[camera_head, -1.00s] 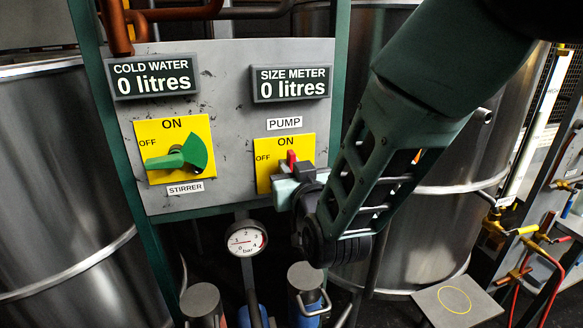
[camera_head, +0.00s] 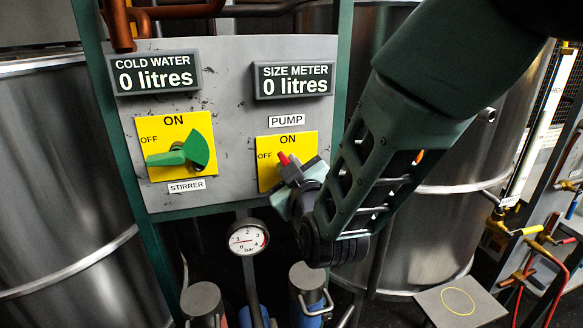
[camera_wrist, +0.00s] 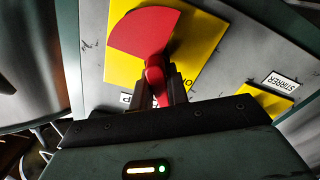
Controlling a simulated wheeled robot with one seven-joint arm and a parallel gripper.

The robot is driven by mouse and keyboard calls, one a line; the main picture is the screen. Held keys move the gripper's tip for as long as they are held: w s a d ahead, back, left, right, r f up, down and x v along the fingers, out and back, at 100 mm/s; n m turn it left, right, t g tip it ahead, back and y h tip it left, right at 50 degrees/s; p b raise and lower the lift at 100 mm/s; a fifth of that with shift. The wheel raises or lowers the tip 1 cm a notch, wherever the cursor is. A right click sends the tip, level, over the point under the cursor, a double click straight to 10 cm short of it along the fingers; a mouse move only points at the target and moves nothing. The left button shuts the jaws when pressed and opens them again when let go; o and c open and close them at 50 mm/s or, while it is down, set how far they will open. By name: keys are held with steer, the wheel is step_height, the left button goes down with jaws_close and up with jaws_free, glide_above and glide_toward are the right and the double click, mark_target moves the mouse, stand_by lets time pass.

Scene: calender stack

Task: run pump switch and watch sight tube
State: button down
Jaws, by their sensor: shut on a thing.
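The pump switch has a red handle (camera_head: 284,159) on a yellow plate (camera_head: 267,178) marked ON and OFF, under the PUMP label. Its handle tilts up and left, between ON and OFF. My gripper (camera_head: 294,174) is shut on this handle, and my arm hides the plate's lower right. In the wrist view the red switch (camera_wrist: 145,30) has a wide fan-shaped part, and its stem sits between the fingers of my gripper (camera_wrist: 160,92). A pale upright tube (camera_head: 533,135), perhaps the sight tube, stands at the far right; I cannot read a level in it.
The COLD WATER display (camera_head: 155,74) and SIZE METER display (camera_head: 293,80) both read 0 litres. The green stirrer switch (camera_head: 185,152) points left to OFF. A pressure gauge (camera_head: 248,238) hangs below the panel. Steel tanks (camera_head: 60,190) flank it. Valves and hoses (camera_head: 535,235) stand right.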

steer(key=n, duration=0.3)
steer(key=n+p, duration=0.1)
steer(key=n, duration=0.1)
steer(key=shift+s+a+f+n, duration=0.1)
steer(key=shift+a+f+n, duration=0.1)
steer(key=shift+a+n, duration=0.1)
steer(key=n+p, duration=0.1)
steer(key=n, duration=0.4)
steer(key=shift+f+n+p, duration=0.3)
steer(key=shift+f+p, duration=0.1)
steer(key=shift+f, duration=0.1)
steer(key=c, duration=1.4)
jaws_free()
steer(key=shift+o, duration=0.2)
steer(key=shift+s, duration=0.1)
